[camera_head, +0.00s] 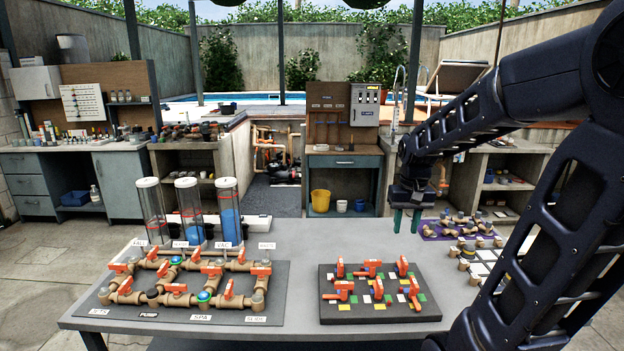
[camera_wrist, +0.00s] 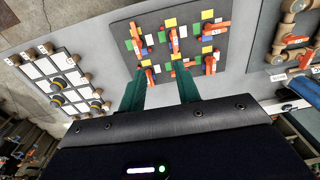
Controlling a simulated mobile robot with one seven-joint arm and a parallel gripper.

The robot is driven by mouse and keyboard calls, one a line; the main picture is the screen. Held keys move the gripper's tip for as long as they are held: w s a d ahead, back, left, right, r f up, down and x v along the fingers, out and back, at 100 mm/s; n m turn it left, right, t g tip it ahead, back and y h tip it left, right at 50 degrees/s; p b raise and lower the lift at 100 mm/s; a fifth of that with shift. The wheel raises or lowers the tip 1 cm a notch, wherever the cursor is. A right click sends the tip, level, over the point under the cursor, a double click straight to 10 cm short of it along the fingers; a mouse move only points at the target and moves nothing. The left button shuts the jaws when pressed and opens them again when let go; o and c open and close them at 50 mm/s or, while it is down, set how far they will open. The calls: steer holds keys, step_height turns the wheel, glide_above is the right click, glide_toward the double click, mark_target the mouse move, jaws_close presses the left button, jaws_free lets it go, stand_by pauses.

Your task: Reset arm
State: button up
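My arm reaches in from the right in the head view. My gripper (camera_head: 407,220) hangs above the back right part of the table, with its green fingers pointing down. In the wrist view the two green fingers (camera_wrist: 160,90) stand apart with nothing between them, so the gripper is open and empty. Beyond the fingertips in the wrist view is a dark board (camera_wrist: 130,28) with orange-handled valves and coloured squares. The same board (camera_head: 345,318) lies at the table's front middle in the head view. The gripper is apart from it.
The grey table (camera_head: 300,240) holds a pipe manifold (camera_head: 180,285) with orange valves and three clear tubes (camera_head: 228,212) at left. A purple mat (camera_head: 430,232) with fittings and a white-squared tray (camera_head: 482,268) lie at right, partly behind my arm. The table's back middle is clear.

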steer(key=s+d+r+t, duration=0.2)
steer(key=s+r+t, duration=0.2)
steer(key=s, duration=0.4)
steer(key=shift+s+d+r, duration=0.25)
steer(key=shift+s+r, duration=0.05)
steer(key=shift+r, duration=0.2)
steer(key=shift+o, duration=0.2)
steer(key=shift+s, duration=0.2)
steer(key=o, duration=0.7)
steer(key=shift+s+d, duration=0.1)
steer(key=shift+o, duration=1.1)
steer(key=m+g, duration=0.4)
steer(key=m, duration=1.4)
glide_above(402, 264)
steer(key=d, duration=0.1)
step_height(402, 264, down, 16)
step_height(402, 264, down, 11)
steer(key=shift+s+r, duration=0.1)
steer(key=shift+r, duration=0.1)
